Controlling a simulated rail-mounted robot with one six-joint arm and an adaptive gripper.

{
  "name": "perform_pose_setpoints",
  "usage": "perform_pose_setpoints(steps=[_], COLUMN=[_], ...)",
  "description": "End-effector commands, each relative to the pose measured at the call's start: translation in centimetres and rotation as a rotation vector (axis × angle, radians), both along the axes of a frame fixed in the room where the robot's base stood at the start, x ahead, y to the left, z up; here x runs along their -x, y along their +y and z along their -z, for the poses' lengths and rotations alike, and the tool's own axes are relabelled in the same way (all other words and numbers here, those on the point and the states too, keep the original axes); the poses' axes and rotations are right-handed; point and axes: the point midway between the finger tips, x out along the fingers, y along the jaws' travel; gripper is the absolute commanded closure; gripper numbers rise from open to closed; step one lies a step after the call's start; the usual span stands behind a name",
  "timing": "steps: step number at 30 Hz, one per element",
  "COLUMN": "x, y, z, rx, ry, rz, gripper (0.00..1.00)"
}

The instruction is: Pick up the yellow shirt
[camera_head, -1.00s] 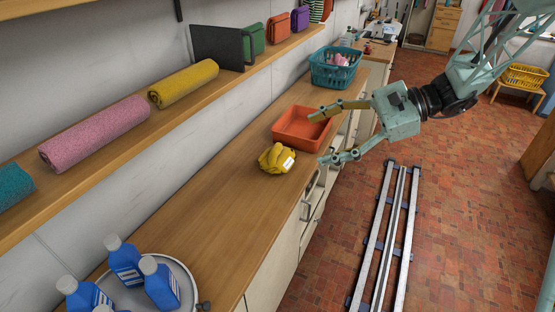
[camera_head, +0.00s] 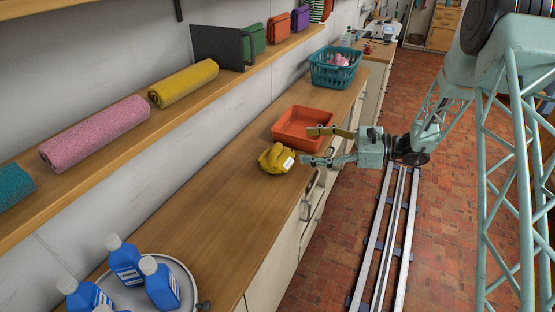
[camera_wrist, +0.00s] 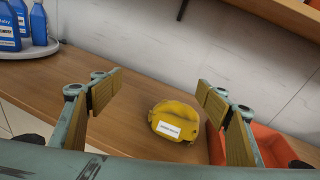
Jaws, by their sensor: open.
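The yellow shirt (camera_head: 276,158) lies crumpled in a small bundle on the wooden counter, with a white label on its side. It also shows in the wrist view (camera_wrist: 176,121), between and beyond my fingers, a little right of centre. My gripper (camera_head: 306,146) is open and empty, its two fingers spread apart near the counter's front edge, to the right of the shirt. In the wrist view, my gripper (camera_wrist: 160,92) has its wooden-faced fingers wide apart, and neither visibly touches the shirt.
An orange tub (camera_head: 302,127) stands just behind the shirt, close to my far finger. A teal basket (camera_head: 335,68) is farther back. A round tray (camera_head: 187,284) with several blue bottles (camera_head: 124,262) is at the near end. A shelf with rolled towels (camera_head: 95,134) runs above. The counter between tray and shirt is clear.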

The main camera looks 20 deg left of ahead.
Motion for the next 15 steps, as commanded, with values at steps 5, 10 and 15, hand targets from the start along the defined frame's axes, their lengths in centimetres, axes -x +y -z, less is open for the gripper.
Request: perform_pose_setpoints(steps=[5,10,15], x=[-2.1,-3.9,-5.5], y=[0.5,0.9,1.1], z=[3.3,6.4,9.3], rx=[-0.043,-0.082,-0.117], ry=[0.052,0.097,0.138], rz=[0.049,0.099,0.146], gripper=[0.31,0.31,0.31])
